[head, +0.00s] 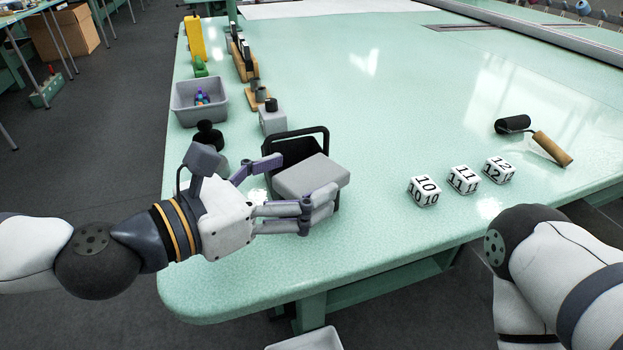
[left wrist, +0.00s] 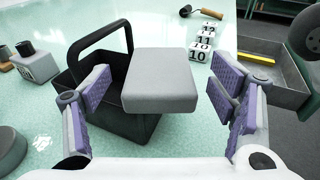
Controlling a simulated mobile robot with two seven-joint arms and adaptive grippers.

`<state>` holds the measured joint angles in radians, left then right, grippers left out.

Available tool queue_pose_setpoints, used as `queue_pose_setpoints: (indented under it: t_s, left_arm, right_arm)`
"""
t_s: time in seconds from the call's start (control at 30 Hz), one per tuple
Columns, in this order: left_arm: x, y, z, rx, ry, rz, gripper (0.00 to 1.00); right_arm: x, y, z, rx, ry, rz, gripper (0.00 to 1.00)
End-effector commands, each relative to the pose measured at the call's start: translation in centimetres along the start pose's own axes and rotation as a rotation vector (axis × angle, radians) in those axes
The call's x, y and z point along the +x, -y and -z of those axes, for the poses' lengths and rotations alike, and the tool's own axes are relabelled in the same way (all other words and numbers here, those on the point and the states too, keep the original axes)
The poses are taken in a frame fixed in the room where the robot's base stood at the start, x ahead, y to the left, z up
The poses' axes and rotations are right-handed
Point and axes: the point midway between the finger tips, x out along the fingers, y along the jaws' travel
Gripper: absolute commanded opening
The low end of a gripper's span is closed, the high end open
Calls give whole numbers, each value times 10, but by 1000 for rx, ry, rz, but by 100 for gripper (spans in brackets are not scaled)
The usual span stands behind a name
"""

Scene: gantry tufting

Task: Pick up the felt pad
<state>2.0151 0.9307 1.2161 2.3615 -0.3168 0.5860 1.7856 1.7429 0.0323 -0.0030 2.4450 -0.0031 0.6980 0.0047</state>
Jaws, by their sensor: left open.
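The felt pad is a grey, flat block with rounded edges (head: 312,177). It lies at the top of a black open caddy with a tall handle (head: 299,138), and covers part of its opening. In the left wrist view the pad (left wrist: 160,81) stands between the fingers and overhangs the right side of the caddy (left wrist: 118,128). My left gripper (head: 296,184) is open, with one finger on either side of the pad. A gap shows between each finger and the pad in the left wrist view (left wrist: 160,94). My right gripper is out of view.
Numbered white blocks (head: 464,180) and a roller with a wooden handle (head: 540,142) lie to the right on the green table (head: 390,110). A grey bin (head: 199,104), a black knobbed object (head: 208,138) and wooden holders stand behind the caddy. The table's middle is clear.

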Motion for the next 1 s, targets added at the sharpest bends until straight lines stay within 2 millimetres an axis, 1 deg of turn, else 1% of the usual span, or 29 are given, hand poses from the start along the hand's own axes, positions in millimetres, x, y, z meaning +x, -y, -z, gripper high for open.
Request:
queue_pose_setpoints:
  t_s: [0.03,0.1,0.17,0.23,0.4,0.47,0.5,0.6,0.9,1.0]
  left_arm:
    - [10,1,-4,4,2,2,78]
    - [22,0,-2,2,0,2,78]
    - [29,0,-2,1,0,2,78]
    - [32,0,-1,0,0,1,78]
    - [32,0,-1,-1,0,0,78]
    - [32,0,-1,-1,-1,0,64]
    - [32,0,-1,-1,-1,0,55]
    - [32,0,-1,0,-1,0,34]
    - [32,0,-1,0,-1,0,34]
    - [31,0,-7,2,1,0,34]
  right_arm:
    - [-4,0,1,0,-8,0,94]
    - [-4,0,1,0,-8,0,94]
    - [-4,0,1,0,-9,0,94]
    - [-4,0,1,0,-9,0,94]
    - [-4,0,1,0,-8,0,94]
    - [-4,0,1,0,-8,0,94]
    - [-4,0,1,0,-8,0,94]
    - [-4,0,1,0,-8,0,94]
    - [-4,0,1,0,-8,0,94]
    - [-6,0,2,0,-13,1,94]
